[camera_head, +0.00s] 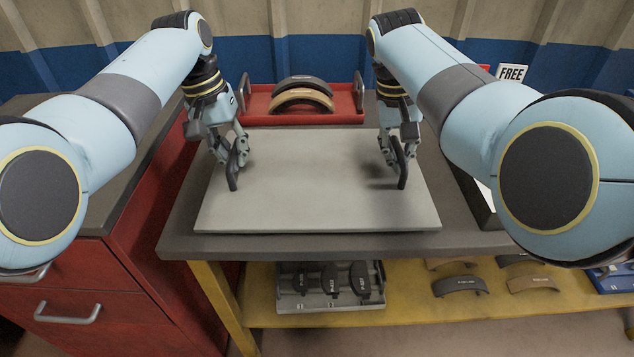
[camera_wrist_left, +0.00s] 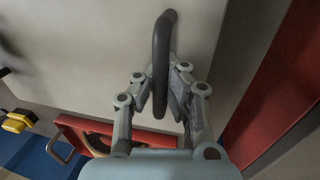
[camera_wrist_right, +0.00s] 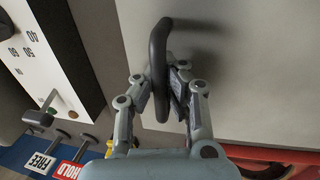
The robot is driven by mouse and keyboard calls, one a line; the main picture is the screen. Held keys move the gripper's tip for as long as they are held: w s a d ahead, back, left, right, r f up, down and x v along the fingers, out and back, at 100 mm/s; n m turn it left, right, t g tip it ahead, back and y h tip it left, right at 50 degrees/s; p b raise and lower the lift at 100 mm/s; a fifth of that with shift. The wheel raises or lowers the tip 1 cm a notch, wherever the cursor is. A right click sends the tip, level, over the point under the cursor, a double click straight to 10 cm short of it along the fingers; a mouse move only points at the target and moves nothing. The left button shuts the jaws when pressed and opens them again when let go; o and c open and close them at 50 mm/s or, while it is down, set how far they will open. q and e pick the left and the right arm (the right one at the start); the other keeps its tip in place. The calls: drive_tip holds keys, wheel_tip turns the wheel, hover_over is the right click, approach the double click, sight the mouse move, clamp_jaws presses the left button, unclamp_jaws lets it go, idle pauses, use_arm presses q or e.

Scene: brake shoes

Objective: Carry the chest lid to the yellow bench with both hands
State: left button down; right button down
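The chest lid (camera_head: 315,207) is a flat light-grey panel with a black handle near each side. It lies level over the dark top of the yellow-legged bench (camera_head: 220,246); I cannot tell whether it rests on the top or hangs just above. My left gripper (camera_head: 234,163) has its fingers closed around the left handle (camera_wrist_left: 161,60). My right gripper (camera_head: 399,160) has its fingers closed around the right handle (camera_wrist_right: 158,65). The lid also shows in the left wrist view (camera_wrist_left: 90,50) and the right wrist view (camera_wrist_right: 250,60).
A red tray (camera_head: 256,110) with curved brake shoes (camera_head: 302,98) stands behind the lid. A red drawer cabinet (camera_head: 95,290) adjoins on the left. A FREE sign (camera_head: 511,73) stands at the back right. The yellow lower shelf (camera_head: 410,312) holds a grey fixture (camera_head: 330,301) and loose shoes (camera_head: 460,286).

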use_arm(q)
drive_tip(key=shift+f+b, duration=0.3)
drive_tip(key=shift+f, duration=0.25)
use_arm(e)
drive_tip(key=shift+f, duration=0.45)
use_arm(q)
drive_tip(key=c, duration=1.5)
unclamp_jaws()
drive_tip(key=shift+r, duration=0.2)
use_arm(e)
drive_tip(key=c, duration=1.5)
unclamp_jaws()
drive_tip(key=shift+r, duration=0.1)
drive_tip(key=shift+r, duration=0.35)
use_arm(q)
drive_tip(key=r, duration=0.4)
drive_tip(key=a+r, duration=0.1)
drive_tip(key=r, duration=0.2)
drive_tip(key=a+r, duration=0.1)
drive_tip(key=r, duration=0.3)
drive_tip(key=shift+a+r, duration=0.15)
drive_tip(key=shift+r, duration=0.2)
use_arm(e)
drive_tip(key=r, duration=0.3)
drive_tip(key=a+r, duration=0.1)
drive_tip(key=r, duration=0.3)
drive_tip(key=a+r, duration=0.1)
drive_tip(key=r, duration=0.3)
drive_tip(key=shift+w+a, duration=0.1)
drive_tip(key=shift+a, duration=0.05)
